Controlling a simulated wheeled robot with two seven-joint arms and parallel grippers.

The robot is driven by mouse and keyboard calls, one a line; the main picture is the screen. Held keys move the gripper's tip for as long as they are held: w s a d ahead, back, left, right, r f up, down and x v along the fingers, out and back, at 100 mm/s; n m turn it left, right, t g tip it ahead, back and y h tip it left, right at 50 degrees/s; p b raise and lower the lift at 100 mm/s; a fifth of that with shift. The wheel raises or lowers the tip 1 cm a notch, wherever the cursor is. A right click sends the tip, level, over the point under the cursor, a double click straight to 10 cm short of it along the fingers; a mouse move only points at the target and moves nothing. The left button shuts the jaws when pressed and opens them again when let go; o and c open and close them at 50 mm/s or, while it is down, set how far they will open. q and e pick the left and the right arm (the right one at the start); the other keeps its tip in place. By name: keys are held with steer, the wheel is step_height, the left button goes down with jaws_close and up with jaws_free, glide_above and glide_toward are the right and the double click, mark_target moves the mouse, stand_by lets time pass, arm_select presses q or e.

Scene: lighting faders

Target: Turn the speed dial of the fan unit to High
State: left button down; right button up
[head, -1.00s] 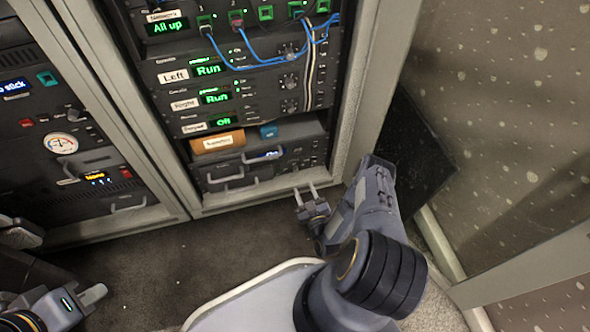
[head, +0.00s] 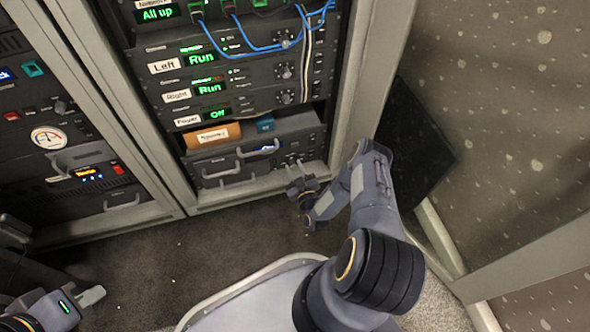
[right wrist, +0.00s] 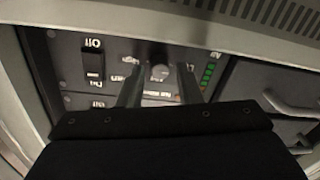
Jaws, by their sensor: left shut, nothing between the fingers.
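The dial (right wrist: 160,72), a small round grey knob, shows upside down in the right wrist view on a dark panel with small white labels. I cannot read its setting. The panel is the front of the bottom unit (head: 291,157) in the middle rack, with the dial too small to make out in the head view. My right gripper (head: 296,166) is at that unit's right part. In the right wrist view its two fingers (right wrist: 160,88) are apart, one on each side of the dial, with gaps visible. My left gripper (head: 94,296) is shut and empty, far from the rack.
An Off-labelled switch (right wrist: 92,62) and green lights (right wrist: 207,76) flank the dial. Drawer handles (head: 221,172) are left of my right gripper. Blue cables (head: 250,45) hang higher up. The rack's right post (head: 352,100) is close to my right arm. The floor (head: 220,240) in front is clear.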

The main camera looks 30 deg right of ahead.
jaws_close()
